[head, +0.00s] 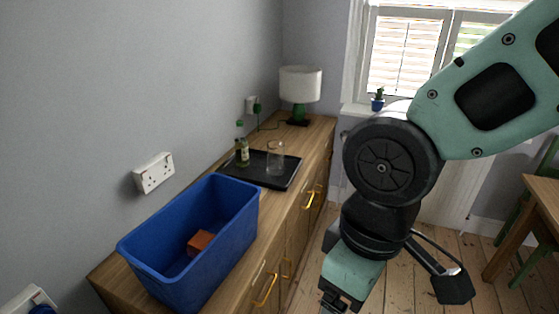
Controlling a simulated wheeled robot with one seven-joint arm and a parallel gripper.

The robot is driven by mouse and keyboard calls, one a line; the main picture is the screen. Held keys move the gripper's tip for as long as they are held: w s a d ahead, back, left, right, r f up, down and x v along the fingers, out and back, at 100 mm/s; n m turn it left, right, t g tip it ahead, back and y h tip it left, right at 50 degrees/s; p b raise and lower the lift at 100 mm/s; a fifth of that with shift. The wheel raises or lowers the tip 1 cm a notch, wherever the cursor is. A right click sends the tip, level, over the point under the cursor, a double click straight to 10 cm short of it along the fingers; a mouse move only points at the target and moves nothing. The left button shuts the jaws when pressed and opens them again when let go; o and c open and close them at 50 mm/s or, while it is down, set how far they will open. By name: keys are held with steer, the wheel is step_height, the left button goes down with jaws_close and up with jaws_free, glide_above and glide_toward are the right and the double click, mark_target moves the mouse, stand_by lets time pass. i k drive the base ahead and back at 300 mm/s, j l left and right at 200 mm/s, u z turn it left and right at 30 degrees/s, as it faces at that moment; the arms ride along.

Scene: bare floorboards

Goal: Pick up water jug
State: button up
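A clear glass vessel (276,160), which looks like the water jug, stands upright on a black tray (262,181) on the wooden sideboard. It is see-through, so its handle or spout cannot be made out. My gripper (340,299) is at the bottom of the head view, to the right of the sideboard and well apart from the glass vessel. Its fingers are small and dark, and I cannot tell whether they are open or shut. I see nothing held in it.
A green bottle (242,152) stands beside the glass vessel. A blue crate (190,275) with a reddish-brown block (199,243) inside sits nearer on the sideboard (312,150). A lamp (300,85) stands at its far end. A wooden table (543,205) is at right.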

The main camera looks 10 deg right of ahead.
mark_target(278, 156)
steer(key=u, duration=0.25)
steer(key=i+l+u, duration=0.1)
steer(key=u, duration=0.25)
steer(key=l+u, duration=0.35)
steer(key=i+l+u, duration=0.1)
steer(key=l+u, duration=0.15)
steer(key=u, duration=0.15)
steer(key=l+u, duration=0.4)
steer(key=l, duration=1.75)
steer(key=i+l, duration=0.15)
steer(key=i, duration=0.3)
